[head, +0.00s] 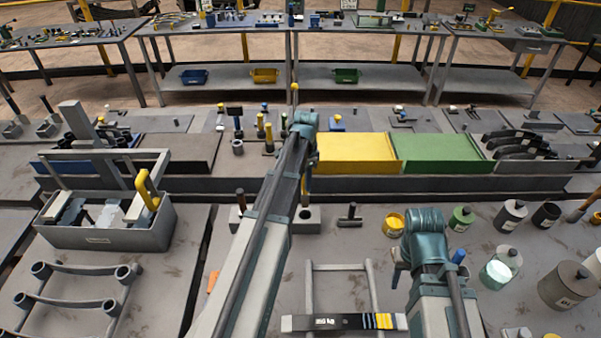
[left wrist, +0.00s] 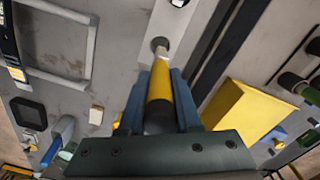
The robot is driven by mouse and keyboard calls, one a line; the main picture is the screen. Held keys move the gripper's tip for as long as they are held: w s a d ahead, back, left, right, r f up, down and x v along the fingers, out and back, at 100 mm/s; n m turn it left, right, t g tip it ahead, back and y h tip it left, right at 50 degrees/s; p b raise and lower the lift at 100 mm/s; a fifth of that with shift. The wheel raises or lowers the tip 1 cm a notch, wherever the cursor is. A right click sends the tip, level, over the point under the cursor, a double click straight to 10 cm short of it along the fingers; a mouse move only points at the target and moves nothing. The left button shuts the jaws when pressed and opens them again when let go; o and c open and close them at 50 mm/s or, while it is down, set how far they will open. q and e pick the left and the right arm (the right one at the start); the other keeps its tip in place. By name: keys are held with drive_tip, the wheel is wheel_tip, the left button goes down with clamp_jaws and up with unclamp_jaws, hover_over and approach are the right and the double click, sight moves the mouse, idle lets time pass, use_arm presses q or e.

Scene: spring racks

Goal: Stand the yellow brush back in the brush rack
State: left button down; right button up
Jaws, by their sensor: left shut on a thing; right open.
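The yellow brush (left wrist: 160,85) is clamped between the blue fingers of my left gripper (left wrist: 162,76), dark end toward the palm. Its pale far end is over or in a hole of the light grey brush rack (left wrist: 171,22); I cannot tell how deep. In the head view my left arm hides most of the brush and rack; a bit of yellow (head: 307,184) shows above the rack block (head: 308,223). A dark-topped piece (head: 240,199) stands in the rack's left part. My right gripper (head: 428,264) is open and empty above the bench, right of the rack.
A grey tool tray (head: 105,236) with a yellow handle stands at left. A black hammer-like tool (head: 349,215) is right of the rack. A light frame with a striped black bar (head: 343,322) lies in front. Several jars and cans (head: 497,270) crowd the right. Yellow (head: 357,150) and green panels lie behind.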

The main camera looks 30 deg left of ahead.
sight(305, 198)
idle(0.4)
use_arm(q)
drive_tip(key=shift+f+b, duration=2.2)
drive_tip(key=shift+b, duration=0.05)
drive_tip(key=shift+f+b, duration=3.3)
drive_tip(key=shift+c, duration=0.2)
unclamp_jaws()
wheel_tip(305, 198, up, 7)
drive_tip(key=p, duration=0.7)
drive_tip(key=shift+r, duration=0.1)
drive_tip(key=shift+s, duration=0.1)
